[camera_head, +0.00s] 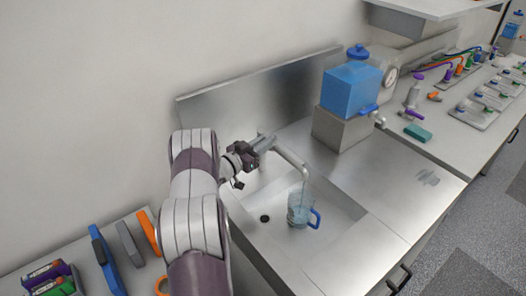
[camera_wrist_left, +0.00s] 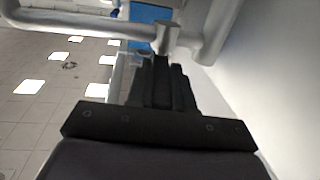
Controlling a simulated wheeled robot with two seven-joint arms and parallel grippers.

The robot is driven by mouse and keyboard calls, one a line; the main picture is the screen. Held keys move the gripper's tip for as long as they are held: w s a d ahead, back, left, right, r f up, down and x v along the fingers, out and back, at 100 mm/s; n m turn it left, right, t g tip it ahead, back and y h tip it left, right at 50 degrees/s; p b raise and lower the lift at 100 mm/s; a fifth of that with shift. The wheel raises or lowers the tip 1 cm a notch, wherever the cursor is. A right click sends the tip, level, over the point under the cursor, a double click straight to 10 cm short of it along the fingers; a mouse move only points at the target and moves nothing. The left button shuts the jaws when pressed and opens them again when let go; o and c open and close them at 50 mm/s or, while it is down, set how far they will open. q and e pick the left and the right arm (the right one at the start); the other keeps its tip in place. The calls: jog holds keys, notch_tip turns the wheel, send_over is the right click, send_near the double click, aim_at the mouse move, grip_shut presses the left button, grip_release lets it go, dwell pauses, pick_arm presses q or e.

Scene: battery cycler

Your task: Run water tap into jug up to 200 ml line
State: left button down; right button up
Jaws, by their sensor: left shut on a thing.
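The clear jug (camera_head: 296,214) with a blue handle stands upright in the steel sink basin, under the spout of the water tap (camera_head: 290,157). The jug looks bluish inside, but its water level and the 200 ml line are too small to read. I cannot tell whether water is running from the spout. My left gripper (camera_head: 262,144) is shut on the tap's lever at the back of the sink. In the left wrist view its dark fingers (camera_wrist_left: 162,62) meet a pale metal part of the tap (camera_wrist_left: 168,36). My right gripper is not in view.
A blue water container (camera_head: 350,90) stands on a grey block right of the sink. A teal block (camera_head: 417,132), a bottle and racks of cells lie on the right bench. The steel drainer (camera_head: 400,185) is clear.

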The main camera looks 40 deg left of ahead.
pick_arm(q)
jog(key=shift+a+f+m+h+b, duration=0.3)
jog(key=shift+f+m+h+b, duration=0.1)
jog(key=shift+m+h+b, duration=0.25)
jog(key=shift+w+r+h, duration=0.1)
jog(key=shift+r+h, duration=0.1)
jog(key=shift+h, duration=0.35)
jog(key=shift+r+m+g, duration=0.2)
jog(key=shift+m+g, duration=0.05)
jog(key=shift+g, duration=0.05)
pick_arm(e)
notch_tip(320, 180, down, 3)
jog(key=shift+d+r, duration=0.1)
pick_arm(q)
jog(key=c, duration=1)
grip_release()
